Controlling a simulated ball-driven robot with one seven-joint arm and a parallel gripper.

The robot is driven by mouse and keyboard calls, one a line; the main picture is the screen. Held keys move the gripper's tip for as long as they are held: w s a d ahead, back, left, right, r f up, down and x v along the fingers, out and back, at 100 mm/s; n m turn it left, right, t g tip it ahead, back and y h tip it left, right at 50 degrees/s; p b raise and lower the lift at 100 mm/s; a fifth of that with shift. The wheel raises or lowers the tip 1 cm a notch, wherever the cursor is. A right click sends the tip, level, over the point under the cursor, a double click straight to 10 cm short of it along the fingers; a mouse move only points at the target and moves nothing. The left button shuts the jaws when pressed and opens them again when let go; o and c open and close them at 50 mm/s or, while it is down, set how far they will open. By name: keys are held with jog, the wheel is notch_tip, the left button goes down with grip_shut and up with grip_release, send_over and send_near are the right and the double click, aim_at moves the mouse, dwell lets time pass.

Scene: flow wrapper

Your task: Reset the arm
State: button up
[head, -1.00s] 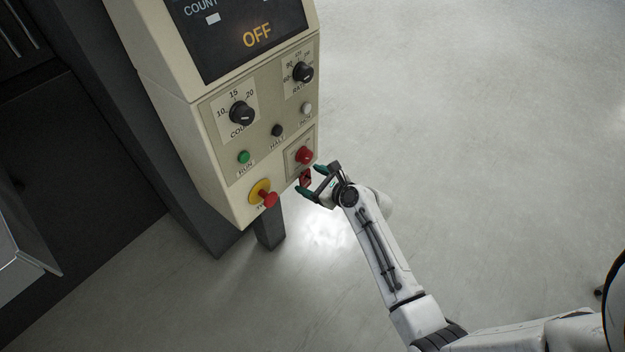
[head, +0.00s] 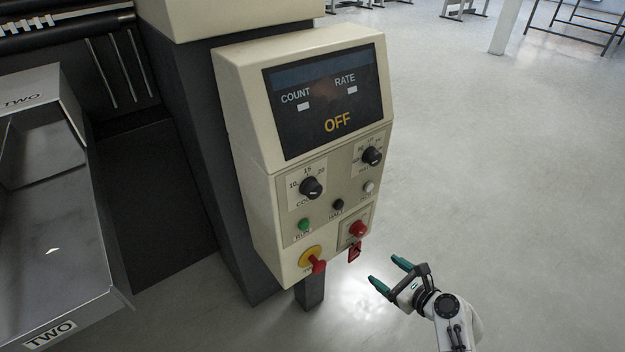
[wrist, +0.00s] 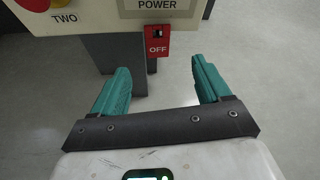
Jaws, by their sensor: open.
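My gripper (head: 391,273) is open and empty, with green fingers, to the lower right of the cream control panel (head: 245,160) in the head view. It is apart from the panel. In the wrist view its two fingers (wrist: 163,90) are spread, with bare floor and the panel's dark post (wrist: 118,58) between and beyond them. A red tag marked OFF (wrist: 157,42) hangs below the POWER plate (wrist: 160,5). The red tag also shows in the head view (head: 354,250), under the red power knob (head: 358,229). The panel's display (head: 328,102) reads OFF.
A yellow and red switch (head: 314,262) juts from the panel's lower left corner. A metal bin marked TWO (head: 60,270) stands at the left. Open floor (head: 500,180) lies to the right, with table frames (head: 580,25) far back.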

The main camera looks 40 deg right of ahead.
jog(key=s+a+f+n+g+y, duration=0.1)
jog(key=s+a+n+g+y, duration=0.15)
jog(key=a+n, duration=0.45)
jog(key=s+a+n+g+y, duration=0.25)
jog(key=a+n, duration=0.35)
jog(key=n, duration=0.4)
jog(key=s+a+r+n+g+h, duration=0.1)
jog(key=s+r+n+g+h, duration=0.1)
jog(key=s+n+g, duration=0.35)
jog(key=s+a+r+n+g+h, duration=0.1)
jog(key=s+r+n+g+h, duration=0.1)
jog(key=s+n, duration=0.7)
notch_tip(320, 180, up, 25)
jog(key=w+n+p, duration=0.1)
jog(key=n+p, duration=0.1)
jog(key=p, duration=2.3)
jog(key=shift+w+d+r, duration=0.15)
jog(key=shift+w, duration=0.25)
